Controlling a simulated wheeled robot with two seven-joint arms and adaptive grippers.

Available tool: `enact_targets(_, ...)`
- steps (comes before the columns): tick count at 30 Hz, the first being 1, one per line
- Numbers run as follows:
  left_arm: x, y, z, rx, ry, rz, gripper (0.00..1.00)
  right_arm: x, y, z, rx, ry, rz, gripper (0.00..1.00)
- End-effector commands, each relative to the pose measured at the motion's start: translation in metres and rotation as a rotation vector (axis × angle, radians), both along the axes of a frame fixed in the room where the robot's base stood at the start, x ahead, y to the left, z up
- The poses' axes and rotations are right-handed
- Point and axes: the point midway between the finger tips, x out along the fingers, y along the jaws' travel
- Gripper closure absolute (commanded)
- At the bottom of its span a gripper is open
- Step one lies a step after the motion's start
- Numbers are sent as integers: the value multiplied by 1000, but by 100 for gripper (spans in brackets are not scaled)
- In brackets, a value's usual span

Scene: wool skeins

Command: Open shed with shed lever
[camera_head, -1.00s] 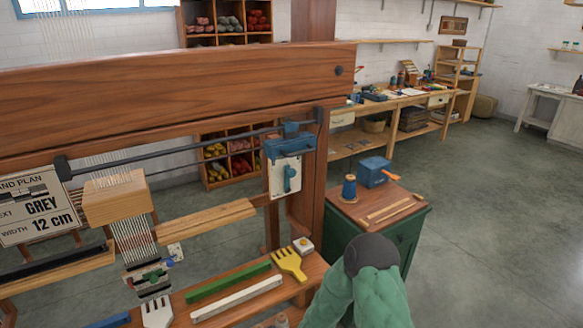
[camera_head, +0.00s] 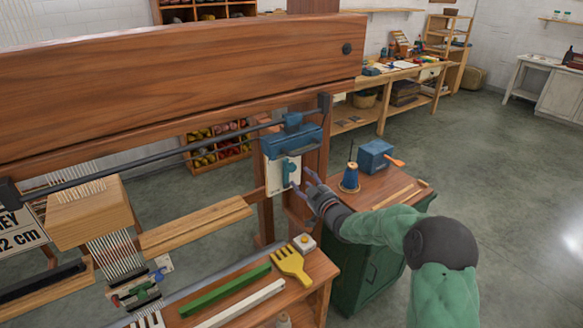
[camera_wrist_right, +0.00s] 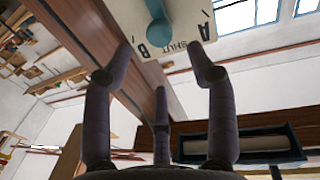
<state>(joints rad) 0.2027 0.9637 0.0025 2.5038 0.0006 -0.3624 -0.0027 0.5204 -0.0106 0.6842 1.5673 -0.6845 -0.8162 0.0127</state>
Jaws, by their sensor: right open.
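The shed lever (camera_head: 289,172) is a teal handle on a white plate (camera_head: 274,178), fixed to the loom's right post below a blue bracket. In the right wrist view the lever's rounded end (camera_wrist_right: 157,32) shows on the plate, which carries the letters A and B and the word SHUT. Which mark it points to, I cannot tell. My right gripper (camera_head: 305,186) is open, its dark fingers spread just right of the lever. In the wrist view the fingertips (camera_wrist_right: 163,66) reach toward the plate with nothing between them. My left gripper is not in view.
The wooden loom beam (camera_head: 180,75) spans above. A yellow comb (camera_head: 291,263), a green bar (camera_head: 227,291) and a white bar (camera_head: 240,304) lie on the shelf below. A green cabinet (camera_head: 365,265) with a blue spool (camera_head: 350,178) and blue box (camera_head: 375,156) stands to the right.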

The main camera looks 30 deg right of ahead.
Motion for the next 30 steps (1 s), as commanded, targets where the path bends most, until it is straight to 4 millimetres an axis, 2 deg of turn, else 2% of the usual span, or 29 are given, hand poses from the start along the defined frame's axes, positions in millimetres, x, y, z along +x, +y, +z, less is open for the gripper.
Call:
enact_targets(9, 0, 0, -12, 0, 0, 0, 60, 57, -2, -2, 1, -1, 1, 43)
enact_targets(15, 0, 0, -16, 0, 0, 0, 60, 81, -3, -2, 2, 2, 0, 43)
enact_targets(21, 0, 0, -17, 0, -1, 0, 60, 90, -3, -1, 2, 1, 0, 43)
enact_targets(29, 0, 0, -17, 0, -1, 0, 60, 91, -4, 0, 2, 2, -1, 43)
enact_targets(30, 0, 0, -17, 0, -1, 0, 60, 91, -4, 0, 2, 2, -1, 51)
